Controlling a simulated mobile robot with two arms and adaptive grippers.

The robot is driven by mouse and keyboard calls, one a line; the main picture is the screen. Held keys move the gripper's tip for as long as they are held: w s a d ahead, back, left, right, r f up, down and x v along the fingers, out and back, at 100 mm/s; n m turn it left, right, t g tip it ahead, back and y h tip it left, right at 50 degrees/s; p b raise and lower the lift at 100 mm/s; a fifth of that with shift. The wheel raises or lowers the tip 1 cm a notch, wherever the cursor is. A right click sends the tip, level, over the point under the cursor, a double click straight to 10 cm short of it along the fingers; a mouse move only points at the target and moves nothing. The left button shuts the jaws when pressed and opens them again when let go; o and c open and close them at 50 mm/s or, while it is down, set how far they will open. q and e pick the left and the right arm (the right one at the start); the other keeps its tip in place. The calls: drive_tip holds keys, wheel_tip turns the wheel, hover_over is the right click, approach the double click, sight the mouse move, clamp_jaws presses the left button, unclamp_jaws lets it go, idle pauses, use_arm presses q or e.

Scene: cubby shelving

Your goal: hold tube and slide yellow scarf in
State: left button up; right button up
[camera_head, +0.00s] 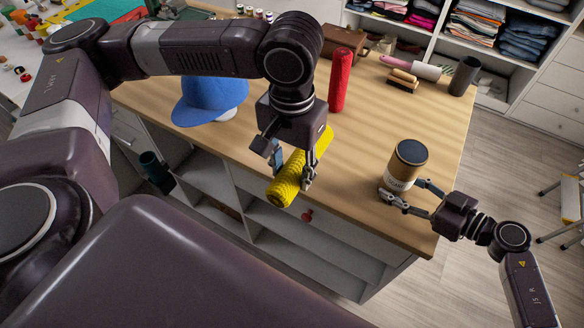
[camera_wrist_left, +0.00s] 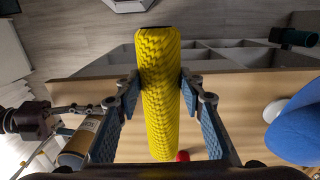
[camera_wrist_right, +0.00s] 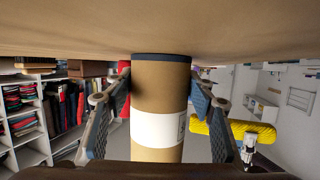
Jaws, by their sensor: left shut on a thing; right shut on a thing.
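The yellow scarf (camera_head: 287,187) is a rolled, ribbed cylinder. My left gripper (camera_head: 292,172) is shut on it and holds it above the table's front edge. The left wrist view shows the scarf (camera_wrist_left: 158,95) between both fingers. The tube (camera_head: 405,165) is brown cardboard with a white label and a dark end. It is near the table's right corner. My right gripper (camera_head: 392,192) is shut around its lower part. The right wrist view shows the tube (camera_wrist_right: 160,95) between the fingers, with the scarf (camera_wrist_right: 235,128) apart from it to the right.
A red roll (camera_head: 340,80) stands on the wooden table (camera_head: 360,145) behind my left gripper. A blue hat (camera_head: 210,98) lies to the left. A brush (camera_head: 403,80), a pink-handled roller (camera_head: 415,68) and a dark cylinder (camera_head: 464,76) are at the back right. Clear tabletop lies between scarf and tube.

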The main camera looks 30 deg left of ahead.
idle(0.4)
use_arm(q)
drive_tip(key=shift+w+d+r, duration=0.15)
drive_tip(key=shift+w+d, duration=0.05)
drive_tip(key=shift+d, duration=0.35)
drive_tip(key=w+d+r+n+g+h, duration=0.3)
drive_tip(key=d+r+n, duration=0.15)
drive_tip(key=d, duration=0.25)
drive_tip(key=w+d+r+n+g+h, duration=0.3)
drive_tip(key=d+n+h, duration=0.15)
drive_tip(key=d, duration=0.25)
drive_tip(key=w+d+r+n+t+h, duration=0.2)
drive_tip(key=w+r+n+t+h, duration=0.4)
drive_tip(key=w+r+n+h, duration=0.45)
wheel_tip(320, 180, down, 14)
drive_tip(key=w+m, duration=0.1)
drive_tip(key=shift+f, duration=0.25)
idle(0.6)
drive_tip(key=shift+w+m, duration=0.1)
drive_tip(key=shift+m, duration=0.15)
